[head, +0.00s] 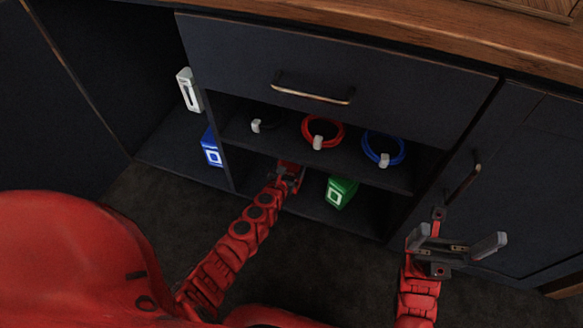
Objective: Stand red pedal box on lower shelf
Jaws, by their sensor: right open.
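The lower shelf (310,207) is the bottom level of the open compartment in the dark cabinet. My left arm reaches into it, with the left gripper (290,174) at its front, left of the green box. A bit of red shows at that gripper; I cannot tell whether it is the red pedal box or part of my arm. The fingers are too small and hidden to read. A green box (341,192) stands on the lower shelf to the right. My right gripper (455,241) is open and empty in front of the right cabinet door.
The upper shelf (285,146) holds a red coiled cable (322,130), a blue coiled cable (384,148) and a dark coil (265,125). A blue box (211,148) and a white box (188,90) are at the left bay. A drawer (330,72) is shut above.

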